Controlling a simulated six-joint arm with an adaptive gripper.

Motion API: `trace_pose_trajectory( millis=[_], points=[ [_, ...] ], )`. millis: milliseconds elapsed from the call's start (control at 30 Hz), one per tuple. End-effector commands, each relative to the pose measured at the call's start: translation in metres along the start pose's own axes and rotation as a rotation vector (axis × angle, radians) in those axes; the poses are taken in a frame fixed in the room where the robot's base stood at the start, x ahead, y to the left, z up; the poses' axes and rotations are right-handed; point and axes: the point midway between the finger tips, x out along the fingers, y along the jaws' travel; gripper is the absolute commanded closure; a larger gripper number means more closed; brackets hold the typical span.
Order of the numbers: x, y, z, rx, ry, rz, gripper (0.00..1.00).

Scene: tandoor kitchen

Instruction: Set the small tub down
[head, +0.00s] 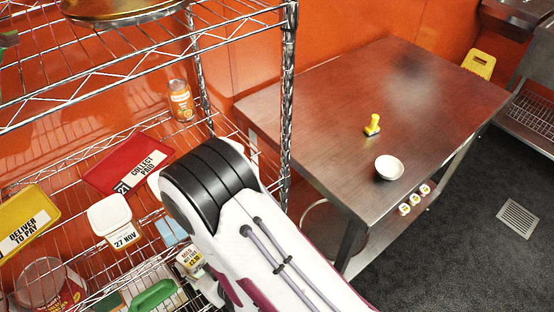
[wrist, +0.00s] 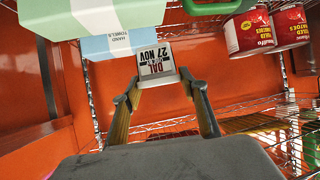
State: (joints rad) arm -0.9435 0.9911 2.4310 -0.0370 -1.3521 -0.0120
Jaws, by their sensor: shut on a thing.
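The small tub (wrist: 157,80) is pale, with a black-lettered label naming dal and 27 Nov. In the wrist view it sits between the fingertips of my gripper (wrist: 160,86), which is shut on it. The label faces my camera upside down. In the head view my gripper is hidden behind my arm. A white-lidded tub marked 27 Nov (head: 108,213) shows there on the wire rack; I cannot tell whether it is the same tub. Whether the held tub touches a surface below is not clear.
A blue and white hand-towel box (wrist: 118,42) and red cans (wrist: 248,32) are close to the held tub. A steel table (head: 320,130) carries a white bowl (head: 389,167) and a yellow-handled item (head: 373,124), with free room.

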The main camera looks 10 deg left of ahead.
Motion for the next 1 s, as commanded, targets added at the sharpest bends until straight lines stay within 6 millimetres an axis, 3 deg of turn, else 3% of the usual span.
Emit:
trace_pose_trajectory(
  millis=[1000],
  points=[
    [-0.071, 0.108, 0.013, -0.025, 0.000, -0.046, 0.82]
  ],
)
